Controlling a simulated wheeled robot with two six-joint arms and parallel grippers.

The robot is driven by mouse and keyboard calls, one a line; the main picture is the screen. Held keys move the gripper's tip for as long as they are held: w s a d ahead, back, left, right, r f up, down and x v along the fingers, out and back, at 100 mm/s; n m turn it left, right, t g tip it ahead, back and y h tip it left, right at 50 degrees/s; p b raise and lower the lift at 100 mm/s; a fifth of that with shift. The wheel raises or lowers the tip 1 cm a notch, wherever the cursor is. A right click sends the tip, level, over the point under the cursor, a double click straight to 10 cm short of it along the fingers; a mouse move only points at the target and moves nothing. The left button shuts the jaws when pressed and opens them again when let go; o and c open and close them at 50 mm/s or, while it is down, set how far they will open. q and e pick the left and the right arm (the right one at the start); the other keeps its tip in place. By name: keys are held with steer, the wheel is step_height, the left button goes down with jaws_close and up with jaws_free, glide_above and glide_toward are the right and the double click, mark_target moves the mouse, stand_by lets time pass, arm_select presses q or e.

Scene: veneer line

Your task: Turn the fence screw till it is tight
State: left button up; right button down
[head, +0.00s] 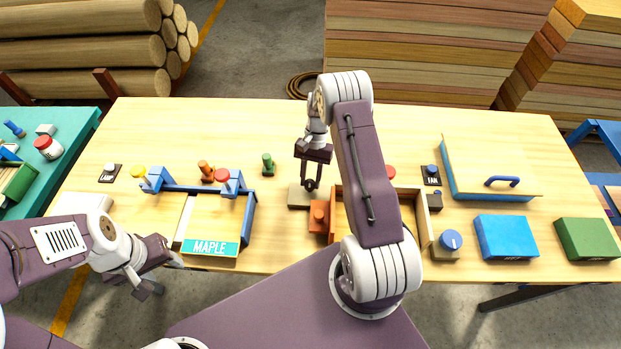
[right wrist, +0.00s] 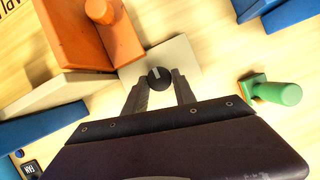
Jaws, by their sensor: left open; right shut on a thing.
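The fence screw (right wrist: 160,78) looks like a small black knob with a pale line on top. It sits on a beige block (right wrist: 186,56), which also shows in the head view (head: 298,197). My right gripper (right wrist: 162,88) points down with its two fingers on either side of the knob, shut on it. In the head view my right gripper (head: 311,186) mostly hides the knob. How tight the screw is cannot be told.
An orange block with a knob (head: 319,217) stands beside the beige block. A green peg (head: 268,164) stands to its left. The MAPLE tray (head: 247,222) is at the left, a wooden box (head: 425,215) at the right, partly behind my right arm. The table's back strip is clear.

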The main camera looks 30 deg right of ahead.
steer(key=c, duration=1)
jaws_free()
steer(key=shift+w+d+r, duration=0.1)
steer(key=shift+w+r, duration=0.05)
steer(key=shift+r, duration=0.15)
steer(key=b+v, duration=0.2)
steer(key=v, duration=0.6)
steer(key=shift+d+r, duration=0.1)
steer(key=shift+r, duration=0.1)
